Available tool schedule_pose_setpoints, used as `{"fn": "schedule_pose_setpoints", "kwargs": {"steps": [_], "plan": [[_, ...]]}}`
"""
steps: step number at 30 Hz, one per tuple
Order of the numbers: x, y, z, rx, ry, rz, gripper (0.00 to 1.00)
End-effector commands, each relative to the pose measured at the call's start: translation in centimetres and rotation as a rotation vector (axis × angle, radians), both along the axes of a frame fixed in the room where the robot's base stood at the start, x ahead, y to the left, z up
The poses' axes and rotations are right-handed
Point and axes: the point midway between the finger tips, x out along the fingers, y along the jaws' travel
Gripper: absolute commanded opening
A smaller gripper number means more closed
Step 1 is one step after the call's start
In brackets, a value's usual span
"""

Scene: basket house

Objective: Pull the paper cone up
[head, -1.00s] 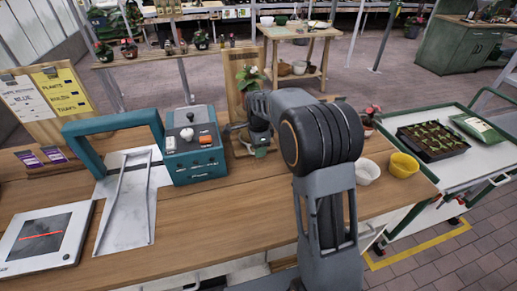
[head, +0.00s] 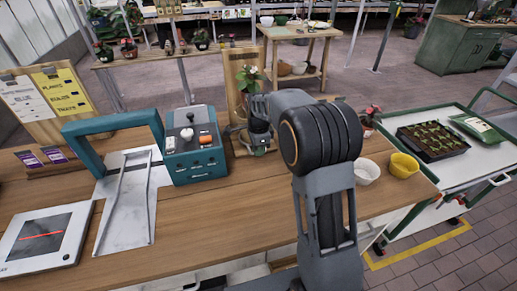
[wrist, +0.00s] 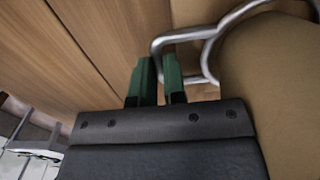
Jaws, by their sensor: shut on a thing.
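In the wrist view, the two green fingers of my gripper (wrist: 160,77) are closed to a narrow gap, with a bent grey metal rod (wrist: 165,40) running between them. The gripper seems shut on this rod; the grip itself is partly hidden. A large smooth tan surface (wrist: 275,90), which looks like the paper cone, fills the right side, beside the fingers and apart from them. In the head view, my wrist and gripper are at the white-flowered plant (head: 250,75) in front of an upright wooden board. The cone is not clear there.
A teal machine (head: 192,145) with knobs stands left of my gripper. A white bowl (head: 367,173) and a yellow bowl (head: 404,165) sit to the right. A red-flowered pot (head: 369,118) stands behind my arm.

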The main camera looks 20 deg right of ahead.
Motion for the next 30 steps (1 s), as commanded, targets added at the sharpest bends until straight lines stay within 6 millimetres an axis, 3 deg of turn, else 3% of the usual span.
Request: {"fn": "schedule_pose_setpoints", "kwargs": {"steps": [5,8,15,21,30], "plan": [[0.0,0.0,0.0,0.0,0.0,-0.003,0.0],[0.0,0.0,1.2,0.001,-0.001,-0.004,0.0],[0.1,0.0,8.2,0.001,-0.004,-0.005,0.0],[0.0,0.0,11.9,0.001,-0.002,-0.005,0.0],[0.1,0.0,12.7,0.001,-0.005,-0.006,0.0]]}}
